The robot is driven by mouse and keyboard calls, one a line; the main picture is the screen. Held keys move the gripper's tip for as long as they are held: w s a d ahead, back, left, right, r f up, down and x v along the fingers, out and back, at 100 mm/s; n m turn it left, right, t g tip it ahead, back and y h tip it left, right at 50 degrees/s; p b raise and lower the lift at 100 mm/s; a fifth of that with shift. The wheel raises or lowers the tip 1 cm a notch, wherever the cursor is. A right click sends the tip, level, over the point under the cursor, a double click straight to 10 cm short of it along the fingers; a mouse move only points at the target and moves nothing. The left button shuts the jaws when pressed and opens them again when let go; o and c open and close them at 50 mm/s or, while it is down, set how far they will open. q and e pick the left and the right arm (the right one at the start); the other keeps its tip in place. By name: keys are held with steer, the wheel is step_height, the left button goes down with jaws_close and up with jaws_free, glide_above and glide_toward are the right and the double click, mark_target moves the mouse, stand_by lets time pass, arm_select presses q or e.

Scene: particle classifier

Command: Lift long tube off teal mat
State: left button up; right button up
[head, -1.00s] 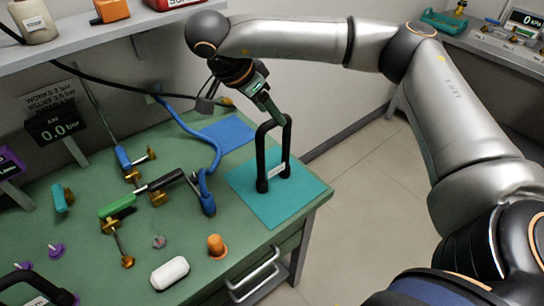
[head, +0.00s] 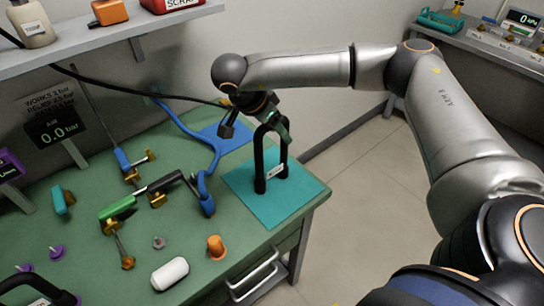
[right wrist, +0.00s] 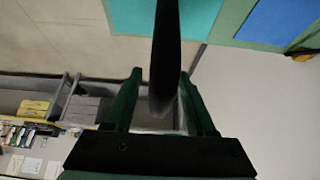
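The long tube (head: 260,166) is a black inverted-U pipe with a white label. It stands upright on the teal mat (head: 304,195) at the bench's right corner. The mat also shows at the top of the right wrist view (right wrist: 199,14). My right gripper (head: 281,131) is at the tube's top bend, partly hiding it. In the right wrist view, the black tube (right wrist: 165,50) runs between the green fingers of my right gripper (right wrist: 162,82). The fingers are apart, with gaps on both sides of the tube. My left gripper is out of view.
A blue mat (head: 235,133) lies behind the teal one. A blue hose (head: 216,150) and brass fittings lie to the left. An orange plug (head: 216,247) and white capsule (head: 170,274) are near the front edge. A shelf (head: 110,30) overhangs the back; open floor lies right.

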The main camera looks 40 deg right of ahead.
jaws_close()
stand_by(1.2)
